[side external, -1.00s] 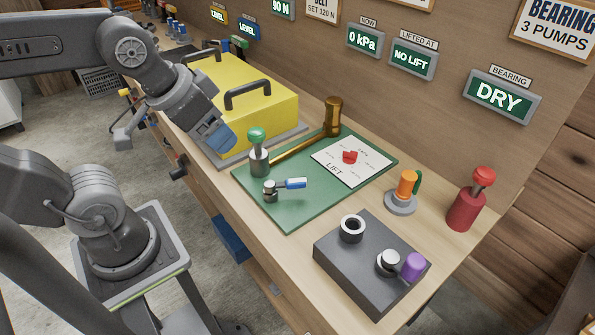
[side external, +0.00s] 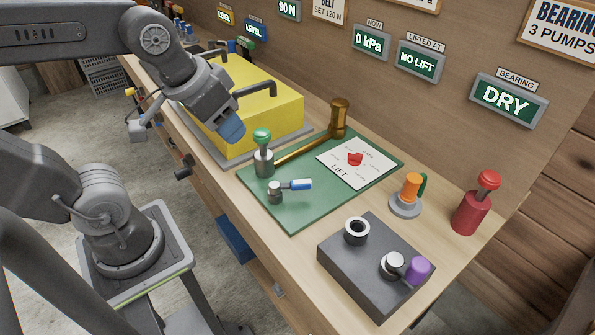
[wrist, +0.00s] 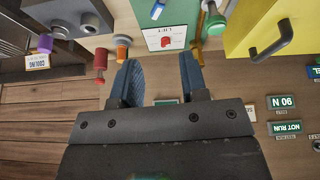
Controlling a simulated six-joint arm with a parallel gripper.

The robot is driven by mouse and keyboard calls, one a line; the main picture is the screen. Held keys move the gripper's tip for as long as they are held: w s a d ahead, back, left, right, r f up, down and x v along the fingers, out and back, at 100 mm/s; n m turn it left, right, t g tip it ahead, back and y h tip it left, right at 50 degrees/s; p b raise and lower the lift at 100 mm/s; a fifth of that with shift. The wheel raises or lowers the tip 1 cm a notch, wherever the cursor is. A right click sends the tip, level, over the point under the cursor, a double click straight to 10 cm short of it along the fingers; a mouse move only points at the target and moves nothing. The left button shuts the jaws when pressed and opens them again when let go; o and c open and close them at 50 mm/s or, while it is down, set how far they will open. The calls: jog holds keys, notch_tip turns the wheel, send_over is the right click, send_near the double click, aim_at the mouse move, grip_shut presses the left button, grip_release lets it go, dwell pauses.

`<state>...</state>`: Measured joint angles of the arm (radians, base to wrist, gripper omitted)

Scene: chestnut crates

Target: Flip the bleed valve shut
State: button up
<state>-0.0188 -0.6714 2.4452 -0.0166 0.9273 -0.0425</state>
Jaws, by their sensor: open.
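A small valve with a blue lever (side external: 296,184) stands on the green mat, its lever pointing right in the side view. The blue lever also shows at the top of the wrist view (wrist: 157,10). A second lever with a purple knob (side external: 417,269) sits on a dark grey block (side external: 338,262). I cannot tell which of the two is the bleed valve. My gripper (side external: 231,128) hangs above the front of the yellow box, up and left of the blue lever and apart from it. Its two blue fingers are spread and empty in the wrist view (wrist: 160,83).
On the green mat (side external: 297,216) are a green-knobbed post (side external: 262,150), a brass-headed handle (side external: 338,118) and a white gauge card (side external: 372,166). The yellow box (side external: 255,118) stands left. An orange-topped fitting (side external: 411,188) and red bottle (side external: 472,211) stand right. Displays read 0 kPa, NO LIFT, DRY.

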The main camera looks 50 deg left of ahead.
jog(key=w+a+n+g, duration=0.1)
jog(key=w+n, duration=0.1)
jog(key=w, duration=0.1)
jog(key=w+n+g, duration=0.1)
jog(key=w, duration=0.3)
jog(key=w+a+f+n+g+h, duration=0.1)
jog(key=w+n+g, duration=0.1)
jog(key=w, duration=0.2)
jog(key=shift+a+f+n, duration=0.1)
jog(key=shift+a+n, duration=0.2)
jog(key=shift+a, duration=0.05)
grip_shut()
jog(key=w+a+f+n+g+h, duration=0.2)
jog(key=w+a+f+n, duration=0.3)
jog(key=w+f, duration=0.3)
jog(key=shift+w+f+n+g+h, duration=0.15)
jog(key=shift+w+n+g+h, duration=0.2)
jog(key=shift+w+g, duration=0.4)
jog(key=shift+w, duration=0.15)
